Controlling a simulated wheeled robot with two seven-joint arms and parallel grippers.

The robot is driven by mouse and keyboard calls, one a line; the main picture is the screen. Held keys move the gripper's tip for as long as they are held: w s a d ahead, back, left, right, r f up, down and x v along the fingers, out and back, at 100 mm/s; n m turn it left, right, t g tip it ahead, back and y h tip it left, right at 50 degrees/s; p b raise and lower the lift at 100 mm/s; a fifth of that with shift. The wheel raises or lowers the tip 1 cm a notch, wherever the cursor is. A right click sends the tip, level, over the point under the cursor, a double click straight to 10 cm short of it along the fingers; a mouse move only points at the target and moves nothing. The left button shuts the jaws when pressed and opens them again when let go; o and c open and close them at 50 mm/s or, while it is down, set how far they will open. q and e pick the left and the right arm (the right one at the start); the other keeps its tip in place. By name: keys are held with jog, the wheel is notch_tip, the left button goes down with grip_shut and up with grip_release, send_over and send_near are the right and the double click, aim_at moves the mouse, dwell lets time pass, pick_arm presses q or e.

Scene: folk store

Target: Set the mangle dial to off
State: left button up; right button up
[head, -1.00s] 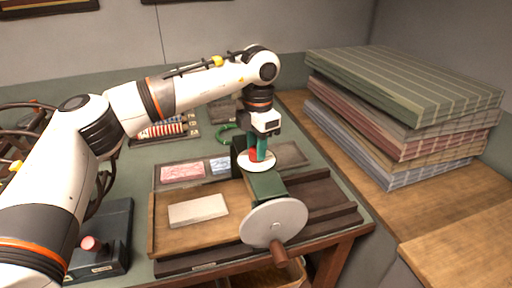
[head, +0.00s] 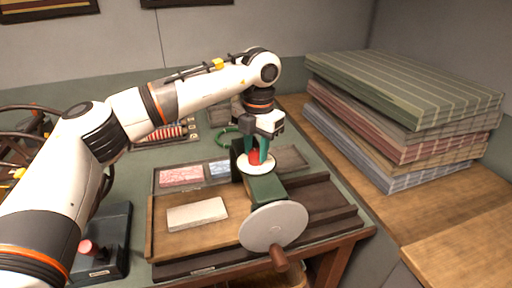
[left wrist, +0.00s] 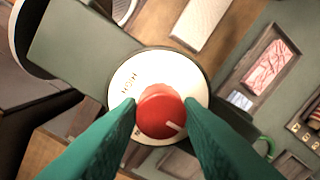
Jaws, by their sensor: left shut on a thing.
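The mangle (head: 265,188) is a green body with a pale round wheel (head: 273,226) and a wooden crank handle at its front. A white dial plate (head: 244,167) lies on its top; in the left wrist view the plate (left wrist: 128,72) carries lettering that seems to read "HIGH", with other marks partly hidden. The red dial knob (left wrist: 160,108) sits at its centre, its white pointer line aimed to the lower right in that view. My left gripper (head: 257,157) reaches down from above, its green fingers shut on the knob from both sides. My right gripper is out of view.
A wooden bed with a pale block (head: 197,212) lies left of the mangle. Trays of pink and blue pieces (head: 182,175) and a green ring (head: 228,135) lie behind. A dark box with a red knob (head: 88,247) is at left. Folded cloths (head: 400,115) are stacked at right.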

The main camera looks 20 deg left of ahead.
aim_at(258, 153)
pick_arm(q)
jog(key=shift+r, duration=0.1)
jog(key=o, duration=1)
jog(key=r, duration=1.2)
jog(key=shift+d+b, duration=0.25)
jog(key=shift+b, duration=0.15)
